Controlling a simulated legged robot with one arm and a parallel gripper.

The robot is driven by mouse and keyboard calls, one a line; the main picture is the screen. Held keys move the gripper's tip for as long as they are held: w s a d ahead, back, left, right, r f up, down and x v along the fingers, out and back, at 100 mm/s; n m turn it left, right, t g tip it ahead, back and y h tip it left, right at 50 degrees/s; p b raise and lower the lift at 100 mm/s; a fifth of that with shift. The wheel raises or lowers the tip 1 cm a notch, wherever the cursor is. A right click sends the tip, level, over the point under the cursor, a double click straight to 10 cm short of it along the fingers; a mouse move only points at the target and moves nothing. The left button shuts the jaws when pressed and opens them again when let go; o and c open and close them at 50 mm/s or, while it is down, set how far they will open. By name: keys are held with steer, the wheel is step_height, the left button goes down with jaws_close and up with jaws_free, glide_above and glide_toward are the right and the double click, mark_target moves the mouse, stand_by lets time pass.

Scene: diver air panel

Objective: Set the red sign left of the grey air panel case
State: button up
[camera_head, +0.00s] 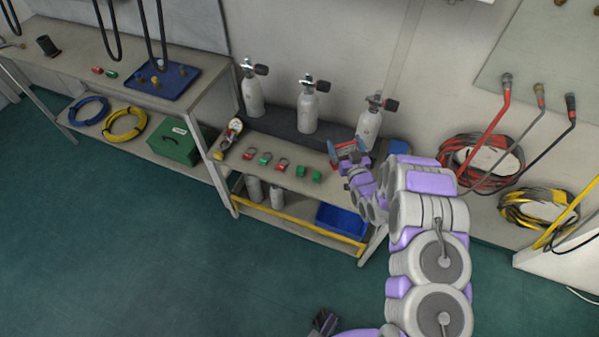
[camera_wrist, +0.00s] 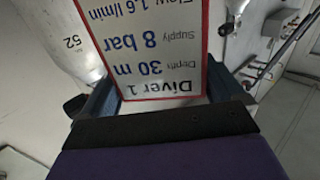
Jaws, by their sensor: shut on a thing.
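My gripper (camera_head: 350,163) is shut on the red sign (camera_head: 346,149), above the right part of the bench with the cylinders. In the wrist view the sign (camera_wrist: 145,45) is a white plate with a red border, and its text about Diver 1 appears upside down. It sits between the two fingers of my gripper (camera_wrist: 160,95). I cannot make out the grey air panel case for certain in the head view; my arm covers part of the bench's right end. In the wrist view a pale surface with fittings (camera_wrist: 265,45) shows right of the sign, and I cannot tell whether it is the case.
Three grey cylinders (camera_head: 308,106) stand along the back of the bench. Small red and green pieces (camera_head: 265,159) lie in a row at its front. A blue bin (camera_head: 341,221) is on the shelf below. Coiled hoses (camera_head: 480,158) hang on the right wall.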

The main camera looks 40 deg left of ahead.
steer(key=shift+s+d+f+g, duration=0.3)
steer(key=shift+s+d+f, duration=0.2)
steer(key=shift+d+f, duration=0.35)
steer(key=shift+s+f+y, duration=0.1)
steer(key=shift+f+y, duration=0.15)
steer(key=shift+y, duration=0.15)
steer(key=shift+n, duration=0.3)
steer(key=a+f, duration=0.1)
steer(key=f, duration=0.1)
steer(key=a+f, duration=0.1)
steer(key=f, duration=0.1)
steer(key=a+f+b, duration=0.1)
steer(key=shift+f, duration=0.75)
steer(key=shift+d+f, duration=0.1)
steer(key=shift+d, duration=0.3)
step_height(320, 180, down, 4)
steer(key=shift+r+b, duration=0.25)
steer(key=shift+b, duration=0.4)
steer(key=o, duration=1)
steer(key=shift+s+a+f, duration=0.1)
steer(key=shift+a, duration=0.1)
steer(key=p+v, duration=0.2)
steer(key=v, duration=1)
steer(key=shift+d+r+p, duration=0.35)
steer(key=shift+d, duration=0.2)
steer(key=shift+a, duration=0.1)
